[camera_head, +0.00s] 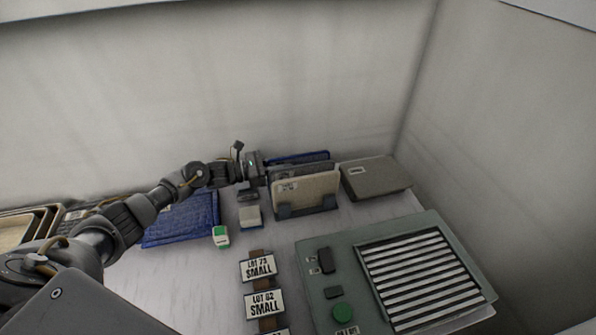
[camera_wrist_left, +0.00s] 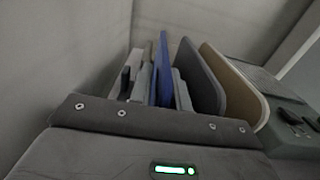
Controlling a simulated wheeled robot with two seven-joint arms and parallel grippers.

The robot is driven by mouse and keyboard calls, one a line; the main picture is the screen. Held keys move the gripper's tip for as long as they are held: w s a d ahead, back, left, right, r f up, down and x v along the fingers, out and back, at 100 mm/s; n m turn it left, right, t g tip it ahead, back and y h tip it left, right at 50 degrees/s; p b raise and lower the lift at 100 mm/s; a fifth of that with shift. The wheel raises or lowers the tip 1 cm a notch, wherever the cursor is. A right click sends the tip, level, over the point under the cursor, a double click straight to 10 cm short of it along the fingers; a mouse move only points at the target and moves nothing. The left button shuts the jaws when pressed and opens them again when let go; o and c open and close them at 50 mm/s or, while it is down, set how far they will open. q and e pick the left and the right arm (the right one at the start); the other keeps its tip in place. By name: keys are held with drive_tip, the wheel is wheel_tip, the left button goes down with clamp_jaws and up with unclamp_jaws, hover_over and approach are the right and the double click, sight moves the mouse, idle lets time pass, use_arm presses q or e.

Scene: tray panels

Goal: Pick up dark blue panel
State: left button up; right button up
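The dark blue panel (camera_head: 300,157) stands upright in a rack near the back wall, behind a grey panel and a beige panel (camera_head: 306,185). It also shows in the left wrist view (camera_wrist_left: 164,68), edge-on. My left gripper (camera_head: 264,168) is at the left end of the rack. In the left wrist view its light grey fingers (camera_wrist_left: 163,92) lie close on both sides of the blue panel and look shut on it. The fingertips are partly hidden. The panel still stands among the others. My right gripper is not in view.
A dark grey panel (camera_wrist_left: 200,80) stands close beside the blue one. A grey box (camera_head: 376,178) is right of the rack. A blue textured mat (camera_head: 182,222), lot signs (camera_head: 264,303) and a green control panel (camera_head: 322,285) lie in front. Walls rise behind and right.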

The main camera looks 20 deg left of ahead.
use_arm(q)
clamp_jaws()
drive_tip(key=shift+r, duration=0.15)
